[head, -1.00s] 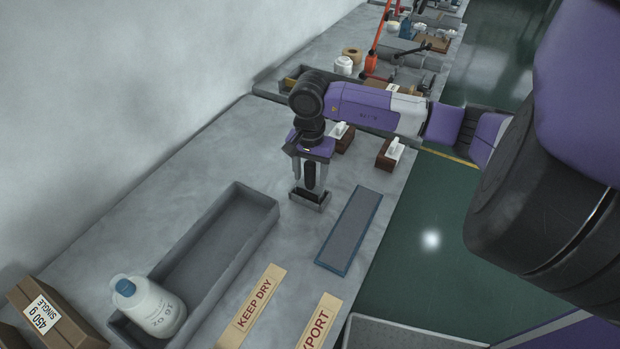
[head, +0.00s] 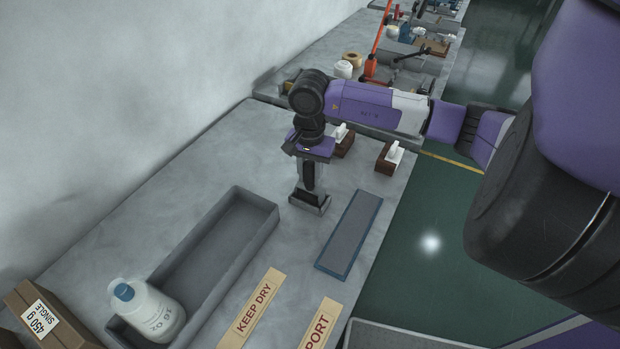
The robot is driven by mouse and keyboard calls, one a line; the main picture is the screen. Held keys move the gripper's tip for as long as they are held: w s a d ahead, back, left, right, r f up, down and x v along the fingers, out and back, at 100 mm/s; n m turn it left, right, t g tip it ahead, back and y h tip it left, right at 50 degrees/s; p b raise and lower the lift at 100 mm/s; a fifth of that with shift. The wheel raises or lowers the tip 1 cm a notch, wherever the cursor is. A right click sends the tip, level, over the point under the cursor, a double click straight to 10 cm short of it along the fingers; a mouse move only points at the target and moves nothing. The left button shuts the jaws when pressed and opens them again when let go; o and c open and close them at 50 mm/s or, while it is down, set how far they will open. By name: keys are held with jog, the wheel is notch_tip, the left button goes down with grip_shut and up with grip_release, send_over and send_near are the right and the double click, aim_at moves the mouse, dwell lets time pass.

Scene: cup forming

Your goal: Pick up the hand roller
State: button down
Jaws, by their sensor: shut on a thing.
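My gripper (head: 308,184) points straight down over the grey worktop, above and beyond the long grey tray. It is shut on the hand roller, whose dark upright handle shows between the fingers. The hand roller's wider grey lower part (head: 311,205) shows just under the fingertips, at or close to the worktop; I cannot tell whether it touches. The fingers hide part of the handle.
The long grey tray (head: 262,228) holds a white bottle (head: 150,310) at its near end. A blue-edged grey mat (head: 349,235) lies right of the gripper. Two brown blocks with white tops (head: 388,160) stand behind. A KEEP DRY strip (head: 253,308) lies in front.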

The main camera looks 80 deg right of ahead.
notch_tip(320, 180, up, 19)
jog(key=b, duration=0.3)
jog(key=shift+w+f, duration=0.1)
dwell(1.0)
